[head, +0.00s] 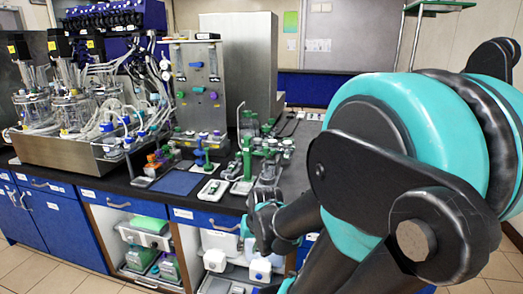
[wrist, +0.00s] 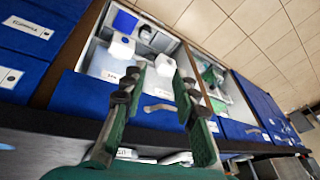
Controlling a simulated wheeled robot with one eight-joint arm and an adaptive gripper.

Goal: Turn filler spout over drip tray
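A green device with valve-like parts (head: 247,160) stands near the front of the black bench in the head view. I cannot tell for sure which part is the filler spout. A small white tray (head: 212,190) lies left of it near the bench edge, and I cannot tell if it is the drip tray. My gripper (wrist: 160,73) shows in the wrist view with its two green fingers apart and nothing between them. It faces blue drawers and an open cabinet, at the bench front. In the head view my arm partly hides this area.
Bioreactor vessels (head: 72,108) with many tubes stand at the left, beside a grey panel (head: 198,75). A blue mat (head: 177,182) lies on the bench. White containers (wrist: 122,46) sit in the open cabinet below. A blue drawer (wrist: 85,90) has a handle sticking out.

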